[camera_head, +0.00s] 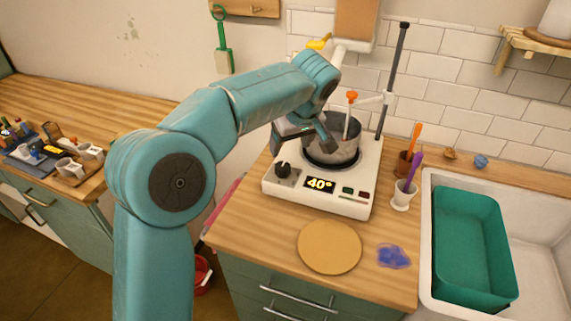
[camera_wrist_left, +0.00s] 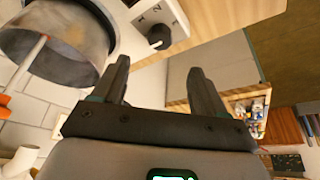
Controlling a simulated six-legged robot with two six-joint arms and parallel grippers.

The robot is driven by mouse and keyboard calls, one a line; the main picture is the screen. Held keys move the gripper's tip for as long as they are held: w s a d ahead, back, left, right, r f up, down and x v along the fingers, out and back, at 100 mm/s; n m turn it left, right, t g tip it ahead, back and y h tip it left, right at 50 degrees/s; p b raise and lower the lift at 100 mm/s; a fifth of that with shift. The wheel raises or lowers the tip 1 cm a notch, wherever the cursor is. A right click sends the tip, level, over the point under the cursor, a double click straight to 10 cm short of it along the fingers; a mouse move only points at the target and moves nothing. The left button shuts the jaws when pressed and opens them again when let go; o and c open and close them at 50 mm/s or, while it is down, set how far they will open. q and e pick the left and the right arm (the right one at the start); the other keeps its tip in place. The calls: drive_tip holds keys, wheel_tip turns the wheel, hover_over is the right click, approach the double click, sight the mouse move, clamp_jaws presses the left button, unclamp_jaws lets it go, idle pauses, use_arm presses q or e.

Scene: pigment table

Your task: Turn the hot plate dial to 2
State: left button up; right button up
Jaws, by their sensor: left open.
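The white hot plate (camera_head: 330,193) stands on the wooden counter, its display reading 40°. A metal pot (camera_head: 339,141) sits on the plate, and the pot (camera_wrist_left: 58,40) shows at the left wrist view's upper left. My left gripper (camera_head: 304,143) is open and empty, above the hot plate beside the pot. Its fingers (camera_wrist_left: 157,72) are apart from the dial. My right gripper is not in view.
A stand rod (camera_head: 392,80) rises behind the pot, with a stirrer in the pot. Cups with orange and purple tools stand to the right, near a sink with a green tub (camera_head: 470,245). A round board (camera_head: 329,247) and blue powder (camera_head: 393,256) lie in front.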

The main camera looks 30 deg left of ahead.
sight(283, 166)
use_arm(q)
drive_tip(key=x, duration=1.1)
drive_tip(key=shift+w+a+f+p, duration=0.1)
drive_tip(key=shift+f+p, duration=0.05)
drive_tip(key=shift+p, duration=0.15)
drive_tip(key=c, duration=1)
